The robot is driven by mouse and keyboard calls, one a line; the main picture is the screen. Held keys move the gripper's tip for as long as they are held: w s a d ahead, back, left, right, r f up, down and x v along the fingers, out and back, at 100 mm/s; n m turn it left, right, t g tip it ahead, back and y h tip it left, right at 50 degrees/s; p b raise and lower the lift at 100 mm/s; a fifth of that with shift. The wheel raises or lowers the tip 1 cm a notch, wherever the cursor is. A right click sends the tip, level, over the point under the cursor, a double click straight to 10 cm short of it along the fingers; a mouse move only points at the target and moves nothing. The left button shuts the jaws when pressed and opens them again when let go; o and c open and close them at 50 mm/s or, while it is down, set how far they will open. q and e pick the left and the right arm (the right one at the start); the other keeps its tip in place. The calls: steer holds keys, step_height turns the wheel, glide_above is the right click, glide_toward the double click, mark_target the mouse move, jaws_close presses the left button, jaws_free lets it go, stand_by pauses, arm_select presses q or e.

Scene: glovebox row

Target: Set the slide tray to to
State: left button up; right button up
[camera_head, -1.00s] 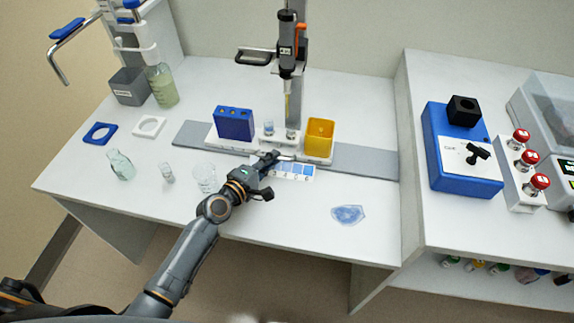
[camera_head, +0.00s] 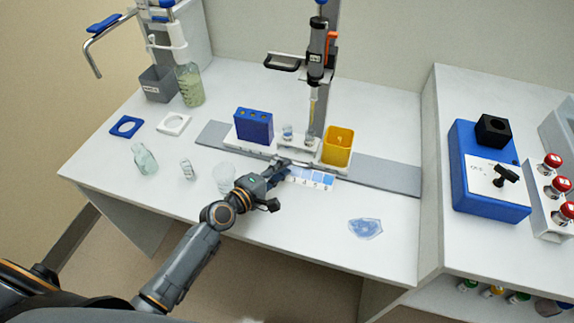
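The slide tray (camera_head: 262,150) is a long white carriage on a grey rail (camera_head: 385,175) at the back of the bench. It carries a blue rack (camera_head: 254,126), small clear vials (camera_head: 287,132) and a yellow bin (camera_head: 338,146). A blue-and-white numbered strip (camera_head: 318,180) lies along its front; my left gripper hides its left end. My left gripper (camera_head: 282,168) is at the tray's front edge, near its middle. Whether it touches the tray, and whether its fingers are open, I cannot tell. My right gripper is out of view.
An upright pipette (camera_head: 315,68) hangs above the tray. Clear glassware (camera_head: 145,159) stands at the left, near a green-tinted bottle (camera_head: 189,86). A clear bluish piece (camera_head: 365,228) lies at front right. A blue device (camera_head: 488,180) stands on the right-hand bench.

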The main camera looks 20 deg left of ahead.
arm_select(q)
steer(key=v, duration=0.9)
steer(key=shift+s+a, duration=0.15)
steer(key=shift+s, duration=0.1)
